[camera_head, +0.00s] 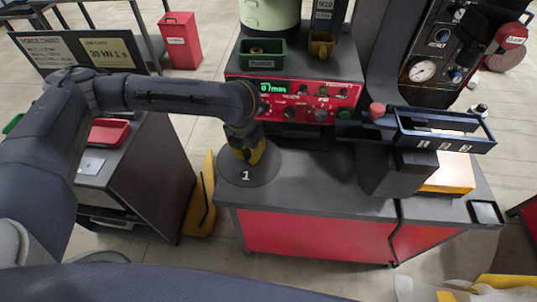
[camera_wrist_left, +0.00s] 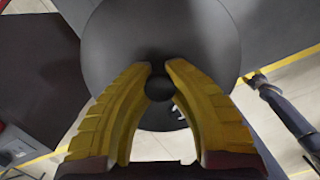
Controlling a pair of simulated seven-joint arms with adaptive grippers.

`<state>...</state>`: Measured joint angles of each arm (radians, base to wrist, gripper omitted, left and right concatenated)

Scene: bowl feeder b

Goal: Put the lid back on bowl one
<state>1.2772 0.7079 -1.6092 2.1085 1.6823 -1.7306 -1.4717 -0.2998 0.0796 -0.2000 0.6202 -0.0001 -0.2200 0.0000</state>
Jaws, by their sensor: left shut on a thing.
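The lid (camera_head: 246,177) is a dark grey disc marked with a white 1, at the left end of the bench. In the left wrist view the lid (camera_wrist_left: 200,40) fills the upper middle, with a round dark knob (camera_wrist_left: 159,88) at its centre. My left gripper (camera_head: 247,153) is over the lid, and its yellow fingers (camera_wrist_left: 160,70) are closed around the knob. The lid overlaps the bench's left edge in the head view; I cannot tell its exact height. A pale green round vessel (camera_head: 269,14) is cut off at the top; no number shows on it. My right gripper is not in view.
A red control box (camera_head: 335,99) stands behind the lid, with a green bin (camera_head: 262,54) and a small yellow bin (camera_head: 321,45) above it. A dark rack marked 1 2 3 (camera_head: 445,130) is on the right. The front bench top (camera_head: 330,190) is clear.

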